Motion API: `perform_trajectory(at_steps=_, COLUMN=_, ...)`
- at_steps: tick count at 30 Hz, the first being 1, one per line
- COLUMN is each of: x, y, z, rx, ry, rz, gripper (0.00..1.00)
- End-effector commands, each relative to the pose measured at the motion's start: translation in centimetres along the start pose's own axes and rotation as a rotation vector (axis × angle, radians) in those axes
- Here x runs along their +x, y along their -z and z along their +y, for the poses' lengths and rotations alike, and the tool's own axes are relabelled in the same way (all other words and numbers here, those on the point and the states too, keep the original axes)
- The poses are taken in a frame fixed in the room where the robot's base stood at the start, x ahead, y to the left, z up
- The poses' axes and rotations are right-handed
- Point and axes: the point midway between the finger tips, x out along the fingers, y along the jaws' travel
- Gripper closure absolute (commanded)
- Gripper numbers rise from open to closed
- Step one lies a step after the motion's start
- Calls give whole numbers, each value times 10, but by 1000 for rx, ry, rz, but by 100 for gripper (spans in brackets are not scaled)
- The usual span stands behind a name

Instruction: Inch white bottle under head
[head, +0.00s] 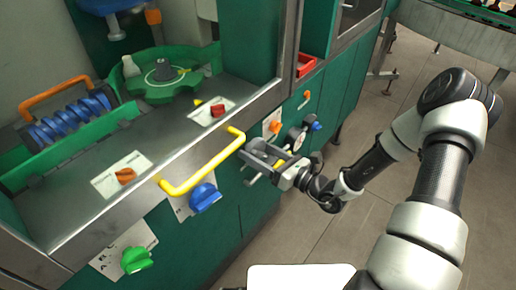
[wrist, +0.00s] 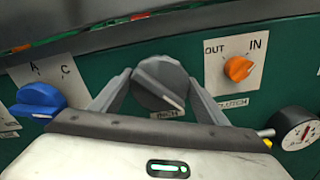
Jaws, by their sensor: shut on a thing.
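The white bottle (head: 131,66) stands upright at the left edge of the green star wheel (head: 182,87), which has a dark hub in its middle. My gripper (head: 252,163) is at this panel, shut on the grey knob, with one finger on each side in the wrist view (wrist: 160,90). The head view hides the knob behind my gripper.
A yellow handle (head: 203,165) sticks out just left of my gripper. A blue knob (wrist: 40,99) is left of the grey knob. An orange IN/OUT knob (wrist: 238,68) and a round gauge (wrist: 299,128) are to its right. The floor at right is open.

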Motion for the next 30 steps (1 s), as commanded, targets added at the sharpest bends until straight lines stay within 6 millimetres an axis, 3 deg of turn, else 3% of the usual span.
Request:
perform_trajectory(at_steps=3, x=0, y=1, z=0, rx=0, ry=0, rz=0, gripper=54)
perform_trajectory(at_steps=4, x=0, y=1, z=0, rx=-1, ry=0, rz=0, gripper=30)
perform_trajectory(at_steps=7, x=0, y=1, z=0, rx=-1, ry=0, rz=0, gripper=14)
perform_trajectory(at_steps=16, x=-1, y=0, z=0, rx=-3, ry=0, rz=0, gripper=14)
perform_trajectory(at_steps=20, x=-11, y=0, z=-1, rx=-3, ry=3, rz=1, gripper=14)
perform_trajectory(at_steps=30, x=-87, y=0, z=-1, rx=-3, ry=5, rz=1, gripper=14)
